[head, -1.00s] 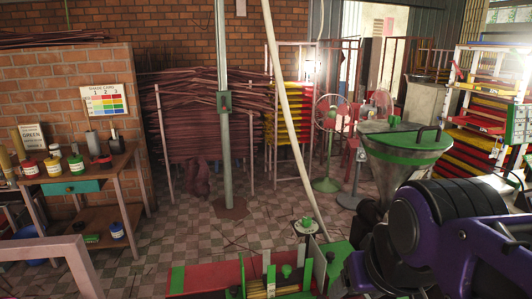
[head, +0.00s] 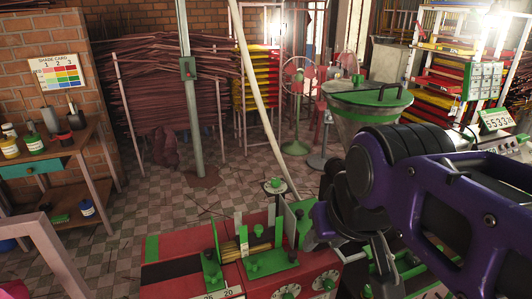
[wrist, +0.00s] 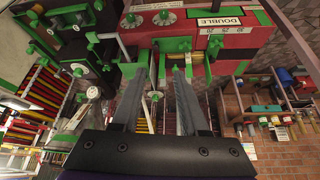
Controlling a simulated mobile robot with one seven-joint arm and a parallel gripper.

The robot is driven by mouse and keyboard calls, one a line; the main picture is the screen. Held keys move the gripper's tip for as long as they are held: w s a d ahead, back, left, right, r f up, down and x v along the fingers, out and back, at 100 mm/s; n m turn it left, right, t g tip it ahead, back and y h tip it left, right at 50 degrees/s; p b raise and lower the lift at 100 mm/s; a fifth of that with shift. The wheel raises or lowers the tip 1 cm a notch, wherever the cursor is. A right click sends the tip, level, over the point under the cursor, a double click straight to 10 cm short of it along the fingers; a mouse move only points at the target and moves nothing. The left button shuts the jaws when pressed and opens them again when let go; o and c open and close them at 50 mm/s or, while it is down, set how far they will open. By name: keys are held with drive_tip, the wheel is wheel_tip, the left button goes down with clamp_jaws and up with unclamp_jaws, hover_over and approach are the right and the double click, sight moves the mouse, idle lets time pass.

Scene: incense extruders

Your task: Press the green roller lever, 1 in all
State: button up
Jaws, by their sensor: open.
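A red machine (head: 185,272) with green fittings stands at the bottom of the head view. Its top carries green knobs and plates, among them a green knobbed block (head: 262,263). In the wrist view the same red machine (wrist: 205,45) fills the top, with dials and a "DOUBLE" label. Several green parts show there, including a green knob on a dark machine (wrist: 77,70); I cannot tell which is the roller lever. My gripper (wrist: 165,68) is open and empty, its two grey fingers apart and pointing toward the machine. Contact cannot be judged.
A grey hopper with a green rim (head: 365,98) stands behind my arm. A workbench with bottles (head: 50,160) is at the left, a grey post (head: 190,110) in the middle. The tiled floor (head: 150,210) between them is largely open.

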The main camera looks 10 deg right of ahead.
clamp_jaws()
idle(1.4)
